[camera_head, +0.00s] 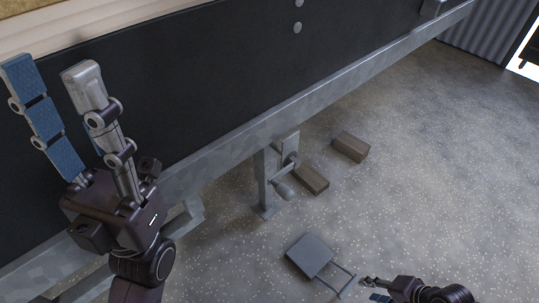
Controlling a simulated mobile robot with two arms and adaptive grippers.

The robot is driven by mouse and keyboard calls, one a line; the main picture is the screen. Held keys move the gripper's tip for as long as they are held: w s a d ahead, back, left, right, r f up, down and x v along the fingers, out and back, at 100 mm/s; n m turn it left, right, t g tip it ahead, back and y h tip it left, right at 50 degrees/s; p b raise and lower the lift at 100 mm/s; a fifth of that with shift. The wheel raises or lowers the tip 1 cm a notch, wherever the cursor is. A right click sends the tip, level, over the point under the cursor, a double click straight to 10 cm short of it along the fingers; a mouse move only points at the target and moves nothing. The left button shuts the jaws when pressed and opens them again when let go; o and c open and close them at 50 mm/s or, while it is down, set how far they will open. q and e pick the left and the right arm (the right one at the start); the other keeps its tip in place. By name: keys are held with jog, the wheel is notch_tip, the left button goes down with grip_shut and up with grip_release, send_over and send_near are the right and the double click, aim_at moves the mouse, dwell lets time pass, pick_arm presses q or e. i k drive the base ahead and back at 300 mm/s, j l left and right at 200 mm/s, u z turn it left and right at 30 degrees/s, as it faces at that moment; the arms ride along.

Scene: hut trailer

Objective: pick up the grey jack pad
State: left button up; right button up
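The grey jack pad (310,254) is a flat square plate with a thin loop handle on its right side. It lies flat on the speckled floor at bottom centre. My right gripper (367,289) is at the bottom edge, just right of the handle. Its fingers appear apart, with nothing visible between them; the handle's end is close by, and I cannot tell whether they touch. My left gripper (54,76) is raised at the upper left in front of the dark trailer side, its fingers apart and empty.
A metal jack leg with a crank (266,180) stands under the trailer's grey frame rail (330,92), behind the pad. Two brown blocks, one nearer (311,180) and one farther (350,147), lie right of it. The floor to the right is clear.

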aim_at(309, 255)
jog(key=k+l, duration=1.6)
jog(key=l, duration=0.25)
